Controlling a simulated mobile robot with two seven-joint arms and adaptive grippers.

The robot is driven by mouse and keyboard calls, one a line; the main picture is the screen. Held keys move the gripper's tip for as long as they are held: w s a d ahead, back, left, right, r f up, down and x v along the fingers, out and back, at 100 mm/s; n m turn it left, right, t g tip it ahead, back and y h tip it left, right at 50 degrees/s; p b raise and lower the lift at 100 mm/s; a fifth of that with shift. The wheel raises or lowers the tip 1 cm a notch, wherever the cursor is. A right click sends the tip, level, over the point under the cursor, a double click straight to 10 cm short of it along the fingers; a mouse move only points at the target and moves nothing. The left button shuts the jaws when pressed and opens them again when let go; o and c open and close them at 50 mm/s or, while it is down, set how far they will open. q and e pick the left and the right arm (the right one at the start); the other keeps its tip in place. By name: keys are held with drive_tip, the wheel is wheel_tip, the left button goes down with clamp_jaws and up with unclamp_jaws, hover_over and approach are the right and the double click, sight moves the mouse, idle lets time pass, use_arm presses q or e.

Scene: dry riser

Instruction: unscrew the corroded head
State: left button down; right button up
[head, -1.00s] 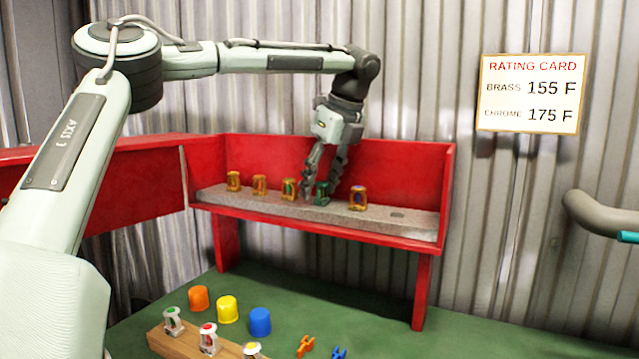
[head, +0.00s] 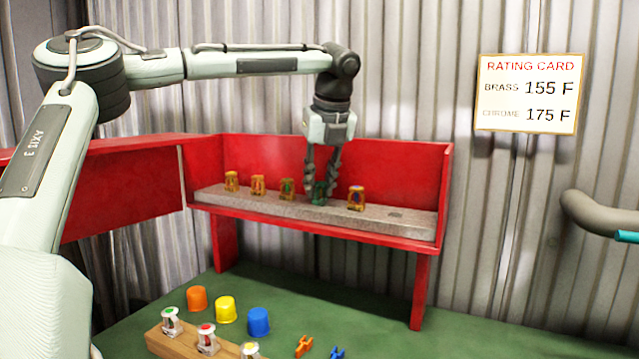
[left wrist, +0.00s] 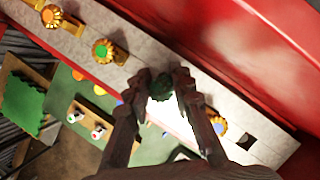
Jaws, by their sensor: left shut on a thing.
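The corroded head (head: 319,193) is green and stands upright in the row on the grey ledge (head: 225,197). It also shows in the left wrist view (left wrist: 161,88), between the fingers. My left gripper (head: 321,186) points straight down over it, its fingers shut on its two sides. Brass-coloured heads stand along the same ledge: one (head: 356,198) just right of the green head, and others (head: 287,189), (head: 258,187) and (head: 231,181) to its left. The fingers hide part of the green head. My right gripper is not in view.
A red cabinet back (head: 400,175) rises behind the ledge. An empty socket (head: 396,215) is at the ledge's right. Below, a wooden block (head: 165,343) holds chrome heads, beside orange, yellow and blue caps (head: 259,321) and two small clips (head: 304,346). A rating card (head: 530,94) hangs on the wall.

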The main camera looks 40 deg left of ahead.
use_arm(q)
drive_tip(key=n+g, duration=0.1)
drive_tip(key=n, duration=0.2)
drive_tip(key=shift+y, duration=0.3)
drive_tip(key=shift+s+a+n+g, duration=0.15)
drive_tip(key=shift+n+g, duration=0.55)
drive_tip(key=shift+n, duration=0.6)
drive_tip(key=shift+n+g, duration=0.5)
drive_tip(key=shift+n, duration=0.7)
drive_tip(key=n+g, duration=0.1)
drive_tip(key=n, duration=0.2)
drive_tip(key=shift+s, duration=0.2)
drive_tip(key=shift+n, duration=0.3)
